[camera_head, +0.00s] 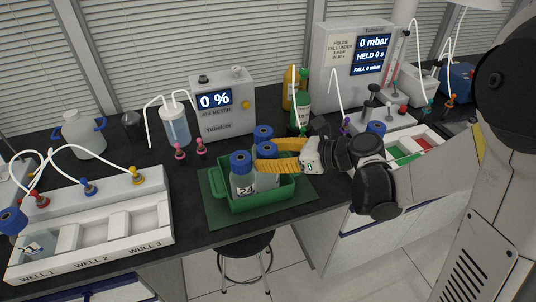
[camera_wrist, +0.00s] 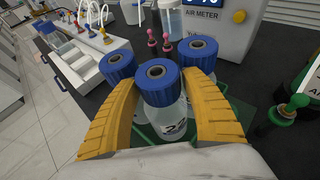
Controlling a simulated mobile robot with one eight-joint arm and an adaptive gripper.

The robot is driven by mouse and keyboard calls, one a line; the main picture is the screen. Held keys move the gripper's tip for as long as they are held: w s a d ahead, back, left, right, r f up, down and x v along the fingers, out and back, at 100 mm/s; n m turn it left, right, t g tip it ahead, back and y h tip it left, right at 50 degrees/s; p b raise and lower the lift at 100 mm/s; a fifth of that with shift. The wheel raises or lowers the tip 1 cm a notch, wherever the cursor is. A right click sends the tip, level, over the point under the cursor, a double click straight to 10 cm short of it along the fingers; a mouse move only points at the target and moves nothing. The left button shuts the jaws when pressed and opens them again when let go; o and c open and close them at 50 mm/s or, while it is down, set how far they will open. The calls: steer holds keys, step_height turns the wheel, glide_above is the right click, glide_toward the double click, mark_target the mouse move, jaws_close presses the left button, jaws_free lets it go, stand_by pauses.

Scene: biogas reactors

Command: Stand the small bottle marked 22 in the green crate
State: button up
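The green crate (camera_head: 262,203) stands on a green mat on the bench and holds blue-capped clear bottles. My gripper (camera_head: 268,152) comes in from the right, its yellow fingers on both sides of one bottle (camera_head: 266,180) at cap height. In the wrist view my gripper (camera_wrist: 160,80) appears shut on this bottle (camera_wrist: 172,112); its label is partly visible and looks like 22. It is upright with its lower part inside the crate; whether it touches the floor is hidden. A labelled bottle (camera_head: 243,184) is at the front left, another (camera_head: 263,134) behind.
A white rack with wells (camera_head: 95,232) is at the left, with a blue-capped bottle (camera_head: 12,221) at its left end. The air meter (camera_head: 222,105) stands behind the crate. Green and yellow bottles (camera_head: 301,105) are behind right. Dark bench shows between rack and crate.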

steer(key=shift+r, duration=0.15)
steer(key=shift+s+d+r+p, duration=0.1)
steer(key=shift+d+r+p, duration=0.1)
steer(key=shift+d+p, duration=0.1)
steer(key=s+d+r+n+h+p, duration=0.1)
steer(key=s+d+r+n+h, duration=0.2)
steer(key=n, duration=0.9)
steer(key=s+d+r+n+h+p, duration=0.2)
steer(key=s+d+r+n+h, duration=0.1)
steer(key=s+d+n+h, duration=0.5)
steer(key=shift+s+d+r+n+t+h, duration=0.35)
steer(key=shift+s+d+n, duration=1.6)
steer(key=shift+s, duration=1.35)
